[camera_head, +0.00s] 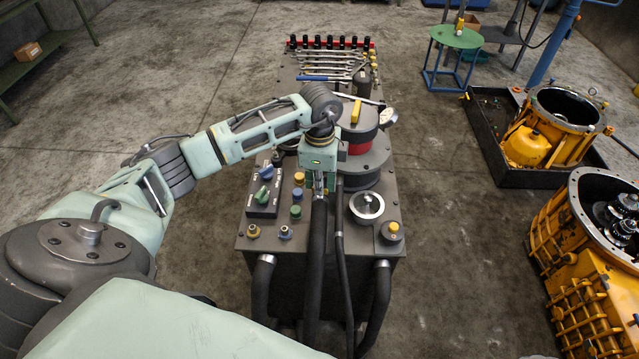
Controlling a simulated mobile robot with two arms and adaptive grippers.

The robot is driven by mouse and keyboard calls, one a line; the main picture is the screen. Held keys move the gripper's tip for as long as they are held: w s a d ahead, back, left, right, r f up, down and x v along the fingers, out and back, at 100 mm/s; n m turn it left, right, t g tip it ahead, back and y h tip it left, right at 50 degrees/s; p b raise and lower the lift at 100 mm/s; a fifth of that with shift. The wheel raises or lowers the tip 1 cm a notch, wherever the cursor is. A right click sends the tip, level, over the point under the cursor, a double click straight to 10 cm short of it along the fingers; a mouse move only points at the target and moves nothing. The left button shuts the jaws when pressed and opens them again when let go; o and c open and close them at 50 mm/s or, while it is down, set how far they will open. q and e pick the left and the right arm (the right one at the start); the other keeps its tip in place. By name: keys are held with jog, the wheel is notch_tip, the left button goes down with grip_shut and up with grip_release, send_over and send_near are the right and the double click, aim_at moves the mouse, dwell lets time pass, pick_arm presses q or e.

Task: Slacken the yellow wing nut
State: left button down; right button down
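A yellow wing-shaped piece (356,111), which looks like the wing nut, stands upright on top of a dark round housing with a red band (359,147) on the grey machine cabinet. My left arm reaches in from the left over the cabinet. My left gripper (319,183) points down in front of and to the left of the housing, apart from the yellow piece. Its fingers are small and dark against the hoses, so their opening is unclear. My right gripper is out of view.
Thick hoses (316,265) hang in front. Yellow gearbox casings (590,270) stand right; floor between is clear.

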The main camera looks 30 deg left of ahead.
pick_arm(q)
jog(key=shift+w+r+n, duration=0.1)
jog(key=shift+n, duration=0.8)
jog(key=c, duration=2)
grip_release()
notch_tip(320, 180, up, 12)
